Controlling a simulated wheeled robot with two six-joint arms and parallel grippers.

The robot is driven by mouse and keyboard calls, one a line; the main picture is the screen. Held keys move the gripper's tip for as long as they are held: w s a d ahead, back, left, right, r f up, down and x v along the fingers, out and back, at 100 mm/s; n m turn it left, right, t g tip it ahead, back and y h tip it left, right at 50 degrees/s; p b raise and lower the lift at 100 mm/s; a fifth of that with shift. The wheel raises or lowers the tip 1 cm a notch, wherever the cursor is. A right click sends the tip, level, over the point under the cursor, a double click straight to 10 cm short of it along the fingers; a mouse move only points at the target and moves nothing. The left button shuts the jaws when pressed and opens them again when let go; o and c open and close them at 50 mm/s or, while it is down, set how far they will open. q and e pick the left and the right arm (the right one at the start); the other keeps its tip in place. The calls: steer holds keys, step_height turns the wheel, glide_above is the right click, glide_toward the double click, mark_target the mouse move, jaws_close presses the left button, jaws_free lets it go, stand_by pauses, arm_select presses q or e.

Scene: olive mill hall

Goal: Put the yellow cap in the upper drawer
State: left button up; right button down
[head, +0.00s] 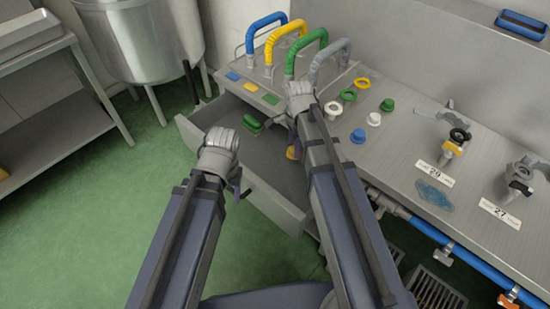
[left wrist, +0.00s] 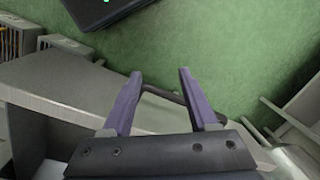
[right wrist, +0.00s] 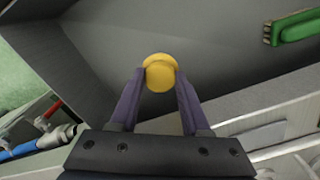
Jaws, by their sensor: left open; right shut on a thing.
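The yellow cap (right wrist: 160,72) is held between the fingertips of my right gripper (right wrist: 160,80), which is shut on it. Beneath it in the right wrist view is the grey inside of the open drawer (right wrist: 235,55). In the head view the drawer (head: 270,197) is pulled out below the counter, and the cap (head: 292,153) shows partly behind my right arm, over the drawer. I cannot tell its exact height above the drawer floor. My left gripper (left wrist: 160,75) is open and empty, near the drawer's front; it also shows in the head view (head: 240,183).
A green brush-like item (head: 251,124) lies in the drawer; it also shows in the right wrist view (right wrist: 292,27). On the counter (head: 420,120) stand coloured hose loops (head: 311,50), several caps and rings, and two valves. A steel tank (head: 140,40) is behind. Green floor lies left.

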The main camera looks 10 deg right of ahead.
steer(key=shift+f+m, duration=0.45)
steer(key=shift+m, duration=0.05)
steer(key=shift+f, duration=0.1)
steer(key=b, duration=0.7)
glide_above(292, 173)
step_height(292, 173, down, 6)
steer(key=shift+f, duration=0.1)
step_height(292, 173, down, 4)
steer(key=b, duration=0.3)
steer(key=shift+r, duration=0.2)
steer(key=shift+f+b, duration=0.2)
steer(key=shift+b, duration=0.15)
steer(key=shift+c, duration=1.8)
jaws_free()
